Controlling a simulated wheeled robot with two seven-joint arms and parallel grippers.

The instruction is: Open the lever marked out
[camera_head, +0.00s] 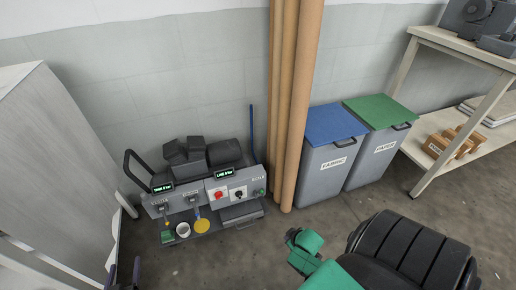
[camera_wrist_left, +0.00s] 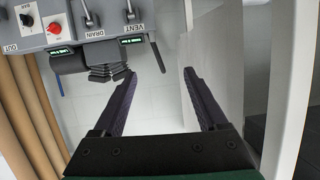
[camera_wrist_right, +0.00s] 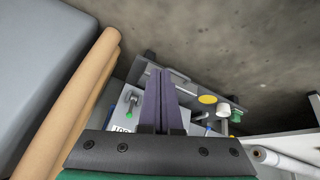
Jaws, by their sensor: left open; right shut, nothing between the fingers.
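A grey press panel (camera_head: 205,194) carries levers, a red knob (camera_head: 219,194) and a black knob (camera_head: 238,193). In the right wrist view a lever (camera_wrist_right: 131,100) with a green tip stands by a white label (camera_wrist_right: 122,128), which seems to read OUT upside down. The lever is left of my right gripper (camera_wrist_right: 160,72), which is shut and empty; contact cannot be told. In the left wrist view two more levers (camera_wrist_left: 90,17) are marked DRAIN and VENT. My left gripper (camera_wrist_left: 160,72) is open and empty, apart from the panel; it also shows in the head view (camera_head: 124,265).
Brown rolls (camera_head: 290,100) stand upright right of the press. A blue-lidded bin (camera_head: 328,168) and a green-lidded bin (camera_head: 375,160) are beside them. A yellow disc (camera_head: 202,226) and a white cup (camera_head: 183,230) sit below the panel. A pale cabinet (camera_head: 45,150) stands left.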

